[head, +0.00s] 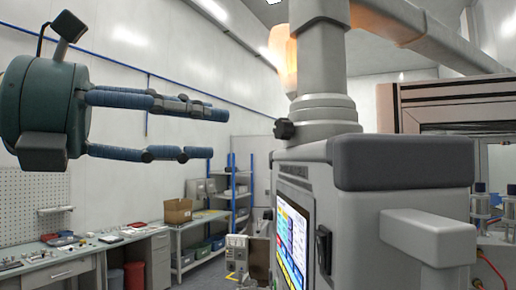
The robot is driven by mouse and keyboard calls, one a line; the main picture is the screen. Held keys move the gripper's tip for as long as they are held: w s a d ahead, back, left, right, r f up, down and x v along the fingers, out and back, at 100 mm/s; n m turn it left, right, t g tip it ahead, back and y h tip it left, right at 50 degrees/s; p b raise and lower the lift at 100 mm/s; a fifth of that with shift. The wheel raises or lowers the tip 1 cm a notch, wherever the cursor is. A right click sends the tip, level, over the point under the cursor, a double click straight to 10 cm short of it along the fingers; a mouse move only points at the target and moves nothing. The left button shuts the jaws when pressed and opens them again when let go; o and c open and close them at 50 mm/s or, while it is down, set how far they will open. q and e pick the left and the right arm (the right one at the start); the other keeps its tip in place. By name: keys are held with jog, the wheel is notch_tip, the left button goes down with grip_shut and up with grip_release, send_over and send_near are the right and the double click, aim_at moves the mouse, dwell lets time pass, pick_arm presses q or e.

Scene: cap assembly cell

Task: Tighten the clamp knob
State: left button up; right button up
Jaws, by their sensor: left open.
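The black clamp knob (284,129) sticks out to the left from the grey collar of a vertical column (323,112), on top of a grey machine housing. My left gripper (213,133) comes in from the left at about the knob's height in the picture. Its two blue fingers point right and are spread apart with nothing between them. A clear gap shows between the fingertips and the knob, though the depth between them is hard to judge. My right gripper is not in view.
The grey housing (375,215) carries a lit touchscreen (293,240) and a black handle (324,249). A workbench (60,266) with small parts, a cardboard box (178,210) and a blue shelf rack (233,186) stand behind. The air between gripper and knob looks clear.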

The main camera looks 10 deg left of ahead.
aim_at(279, 131)
pick_arm(q)
jog(key=p+x, duration=0.5)
jog(key=x, duration=0.4)
jog(key=shift+d+r, duration=0.2)
jog(key=shift+d, duration=0.1)
jog(key=shift+w+d+f+t, duration=0.15)
jog(key=shift+w+d+t, duration=0.15)
jog(key=shift+d, duration=0.2)
